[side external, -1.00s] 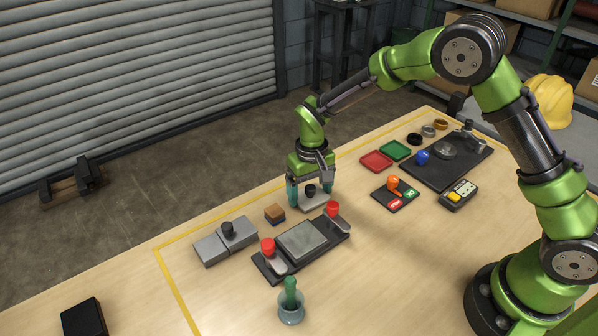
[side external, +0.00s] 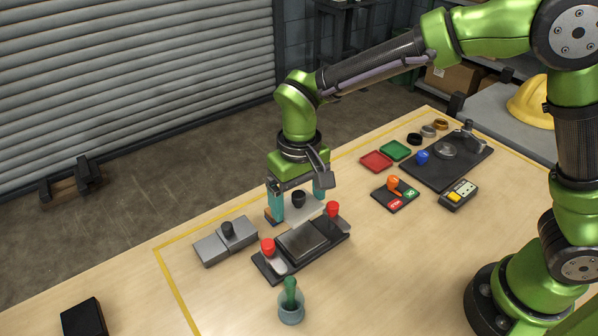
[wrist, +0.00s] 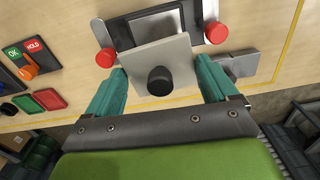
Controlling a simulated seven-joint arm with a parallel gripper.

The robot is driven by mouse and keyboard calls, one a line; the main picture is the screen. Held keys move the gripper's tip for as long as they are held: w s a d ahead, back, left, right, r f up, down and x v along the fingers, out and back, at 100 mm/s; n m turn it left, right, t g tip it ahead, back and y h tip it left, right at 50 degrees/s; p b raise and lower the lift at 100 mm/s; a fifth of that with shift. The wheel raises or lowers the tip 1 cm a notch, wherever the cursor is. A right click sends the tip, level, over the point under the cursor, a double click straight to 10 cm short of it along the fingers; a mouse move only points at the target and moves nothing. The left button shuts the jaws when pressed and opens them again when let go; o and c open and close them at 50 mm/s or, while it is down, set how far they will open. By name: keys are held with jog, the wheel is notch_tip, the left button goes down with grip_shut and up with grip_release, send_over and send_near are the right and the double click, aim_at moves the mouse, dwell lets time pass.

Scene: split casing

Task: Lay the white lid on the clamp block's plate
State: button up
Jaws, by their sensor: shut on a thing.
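The white lid (wrist: 167,58) is a pale square plate with a black knob (wrist: 160,81). My gripper (wrist: 160,84) is shut on the lid, its two teal fingers at opposite sides. In the side view my gripper (side external: 299,203) holds the lid (side external: 304,212) above the table, just behind the clamp block (side external: 265,268). The clamp block is a dark base with a grey plate (side external: 302,241) in its middle and a red-knobbed clamp at each end (side external: 267,246) (side external: 332,209). In the wrist view the lid's far edge overlaps part of the clamp block (wrist: 217,13).
A grey block with a black knob (side external: 227,240) lies left of the clamp block. Red and green trays (side external: 376,161) sit farther right.

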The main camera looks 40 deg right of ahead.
aim_at(302, 239)
jog(key=shift+s+f, duration=0.2)
jog(key=shift+s, duration=0.45)
jog(key=shift+f+m, duration=0.2)
jog(key=shift+m, duration=0.2)
jog(key=shift+f, duration=2.5)
jog(key=shift+f, duration=0.8)
jog(key=o, duration=1.2)
jog(key=shift+c, duration=0.2)
jog(key=shift+r, duration=3.5)
